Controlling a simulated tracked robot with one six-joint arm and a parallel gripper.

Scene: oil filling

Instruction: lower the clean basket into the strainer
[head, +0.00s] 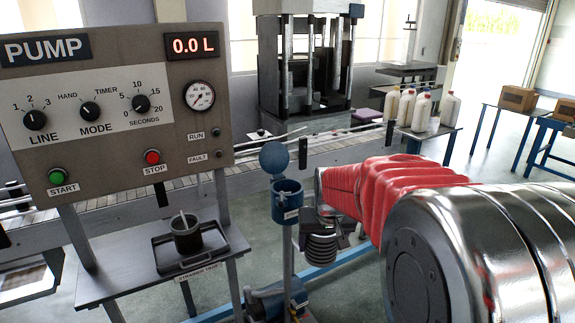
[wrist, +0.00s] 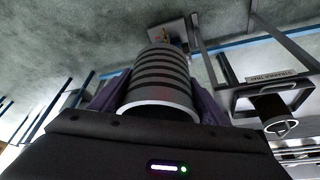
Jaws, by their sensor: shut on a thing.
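My gripper (head: 321,228) is shut on a ribbed metal basket (head: 321,250). The basket hangs below the fingers to the right of the strainer, apart from it. In the wrist view, the banded basket (wrist: 156,75) sits between my two fingers (wrist: 157,98). The strainer (head: 287,194) is a blue pot on a post, with its round lid (head: 274,158) raised and its mouth open at the top. The basket is lower in the picture than the strainer's mouth. The inside of the strainer is mostly hidden.
A dark basket with a handle (head: 187,238) stands on the strainer tray (head: 165,262) at left; it also shows in the wrist view (wrist: 268,108). The pump panel (head: 110,110) stands behind that tray. A conveyor (head: 235,182) runs behind the strainer. White bottles (head: 421,112) stand at the back.

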